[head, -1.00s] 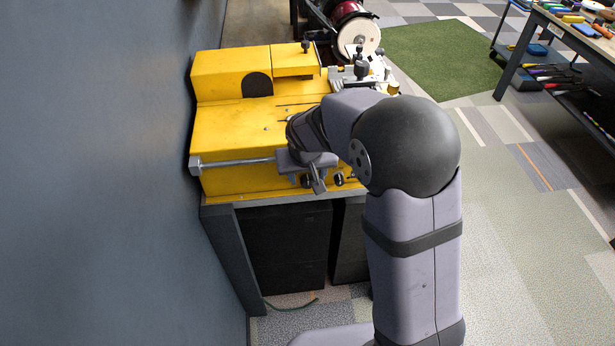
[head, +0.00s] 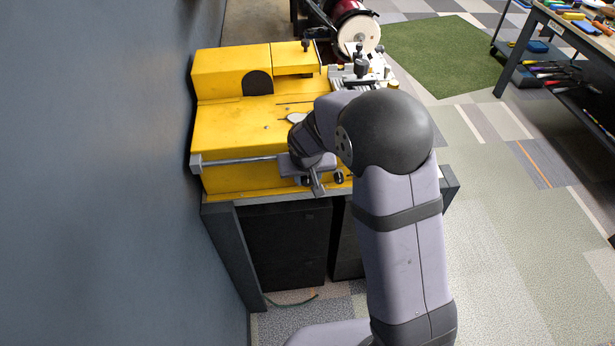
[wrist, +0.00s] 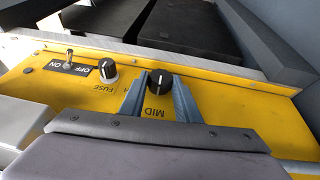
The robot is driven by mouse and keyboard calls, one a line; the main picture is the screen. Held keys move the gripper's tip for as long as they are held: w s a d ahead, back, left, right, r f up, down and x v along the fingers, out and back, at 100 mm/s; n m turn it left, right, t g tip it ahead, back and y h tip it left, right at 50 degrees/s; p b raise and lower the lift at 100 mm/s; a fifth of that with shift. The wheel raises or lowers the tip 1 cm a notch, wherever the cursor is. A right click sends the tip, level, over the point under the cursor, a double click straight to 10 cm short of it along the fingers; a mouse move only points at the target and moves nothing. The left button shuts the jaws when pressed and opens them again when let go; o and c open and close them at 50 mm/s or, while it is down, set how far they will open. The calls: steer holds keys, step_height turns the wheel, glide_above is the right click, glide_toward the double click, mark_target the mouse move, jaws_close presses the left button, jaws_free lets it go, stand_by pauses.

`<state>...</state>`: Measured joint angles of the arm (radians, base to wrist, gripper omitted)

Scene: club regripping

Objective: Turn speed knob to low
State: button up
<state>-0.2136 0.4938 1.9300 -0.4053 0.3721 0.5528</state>
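The speed knob (wrist: 159,82) is a round black knob with a white pointer line on the yellow machine's panel. The label MID reads upside down beside it in the wrist view; other lettering is partly hidden. The two blue-grey fingers of my gripper (wrist: 159,97) are parted, one on each side of this knob. Their tips are very close to its sides, and contact cannot be made out. In the head view my gripper (head: 312,183) is at the front face of the yellow machine (head: 240,130).
A second black knob marked FUSE (wrist: 108,70) and a toggle switch marked OFF/ON (wrist: 68,60) sit beside my fingers on the panel. A metal bar (head: 240,161) runs along the machine's front. A grey wall (head: 100,180) stands close at the left. Open floor lies at the right.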

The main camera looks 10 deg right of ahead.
steer(key=shift+a+f+h+b, duration=0.2)
steer(key=shift+f+h+b, duration=0.15)
steer(key=shift+b, duration=1.5)
steer(key=h+b, duration=0.1)
steer(key=b, duration=0.2)
steer(key=shift+a+f, duration=0.1)
steer(key=shift+r+n+h+b, duration=0.25)
steer(key=shift+h+b, duration=0.2)
steer(key=shift+b, duration=0.3)
steer(key=shift+r, duration=0.1)
steer(key=o, duration=1)
steer(key=shift+o, duration=0.2)
steer(key=shift+r, duration=0.15)
